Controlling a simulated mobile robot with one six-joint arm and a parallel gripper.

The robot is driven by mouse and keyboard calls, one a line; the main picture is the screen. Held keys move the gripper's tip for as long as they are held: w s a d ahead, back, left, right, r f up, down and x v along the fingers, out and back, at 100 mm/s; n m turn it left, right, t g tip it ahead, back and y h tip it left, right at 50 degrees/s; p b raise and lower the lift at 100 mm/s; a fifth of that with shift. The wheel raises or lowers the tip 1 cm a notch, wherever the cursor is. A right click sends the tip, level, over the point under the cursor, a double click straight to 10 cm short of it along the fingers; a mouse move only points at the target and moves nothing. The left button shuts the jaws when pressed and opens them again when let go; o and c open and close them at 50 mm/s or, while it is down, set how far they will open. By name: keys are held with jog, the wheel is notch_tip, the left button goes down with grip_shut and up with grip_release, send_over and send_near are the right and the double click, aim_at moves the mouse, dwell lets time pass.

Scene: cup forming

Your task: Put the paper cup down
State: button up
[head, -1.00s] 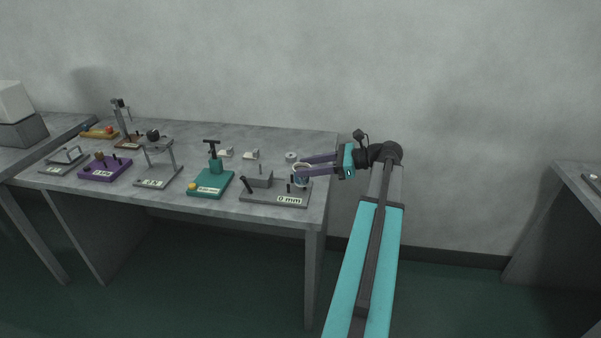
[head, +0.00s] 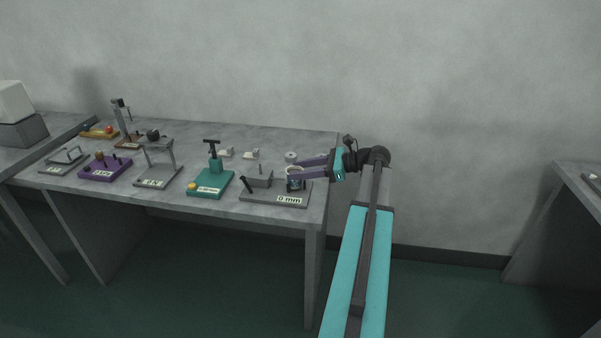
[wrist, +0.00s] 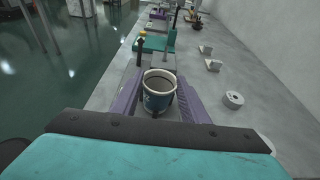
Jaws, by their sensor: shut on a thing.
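The paper cup (head: 294,175) is small, with a white rim and a dark blue printed wall. It stands upright between the fingers of my gripper (head: 303,167), at the right end of the grey "0 mm" fixture. In the wrist view the cup (wrist: 158,92) is seen from above, open and empty-looking, with the purple fingers of my gripper (wrist: 158,103) shut on its two sides. The grey fixture (head: 268,197) has a block and a black lever at its left. Whether the cup's base touches the fixture cannot be told.
A teal press (head: 210,183), a grey stand (head: 158,175) and a purple fixture (head: 105,168) stand to the left on the table (head: 230,210). A pale ring (head: 291,155) and two small white blocks lie behind. The table's right edge is close to my gripper.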

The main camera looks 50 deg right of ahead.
jog(key=shift+f, duration=0.4)
jog(key=o, duration=1)
jog(key=shift+f, duration=0.1)
jog(key=shift+v, duration=6.05)
jog(key=shift+a+r, duration=0.1)
jog(key=shift+r, duration=0.15)
